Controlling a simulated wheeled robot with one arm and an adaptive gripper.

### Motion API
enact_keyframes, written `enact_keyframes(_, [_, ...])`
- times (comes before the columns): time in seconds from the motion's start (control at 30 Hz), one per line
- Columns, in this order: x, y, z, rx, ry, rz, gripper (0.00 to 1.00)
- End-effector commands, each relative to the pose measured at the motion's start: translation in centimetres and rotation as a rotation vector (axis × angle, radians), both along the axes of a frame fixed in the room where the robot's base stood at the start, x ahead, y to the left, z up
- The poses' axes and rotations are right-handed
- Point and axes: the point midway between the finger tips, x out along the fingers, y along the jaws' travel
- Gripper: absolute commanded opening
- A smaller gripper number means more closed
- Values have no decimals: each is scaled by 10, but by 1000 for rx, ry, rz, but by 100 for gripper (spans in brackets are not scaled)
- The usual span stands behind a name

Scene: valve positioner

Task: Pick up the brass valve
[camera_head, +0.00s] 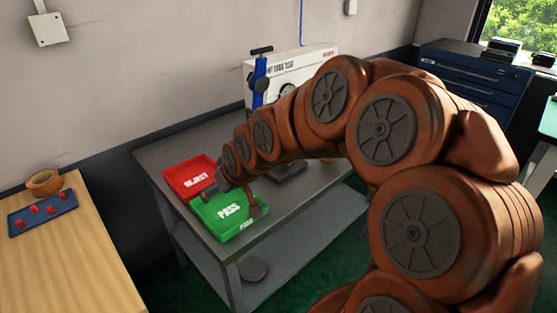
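My arm reaches across the picture to a grey work table (160,152). My small dark gripper (242,196) is at the green PASS tray (216,228), over its rear part. The fingers are small and partly hidden by my arm, so whether they are open or shut is unclear. No brass valve can be made out clearly. A small yellowish patch (352,181) shows under my arm near the table's right end, mostly hidden; I cannot tell what it is.
A red REJECT tray (188,178) adjoins the green one. A blue stand (260,80) and a white panel (305,66) stand behind. A wooden table (85,262) at left holds a wooden bowl (44,183) and a blue tray (42,214) with red pieces.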

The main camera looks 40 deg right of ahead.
Motion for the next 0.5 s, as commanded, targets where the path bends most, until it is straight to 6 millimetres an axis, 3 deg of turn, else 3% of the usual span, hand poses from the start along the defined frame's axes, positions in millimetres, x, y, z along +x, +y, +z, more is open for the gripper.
enact_keyframes(0.03, [15, -20, -22, -2, -67, -22, 100])
enact_keyframes(0.23, [63, -103, -36, -42, -364, -107, 100])
enact_keyframes(0.33, [73, -150, -38, -75, -513, -161, 100])
enact_keyframes(0.5, [68, -223, -35, -145, -729, -251, 100])
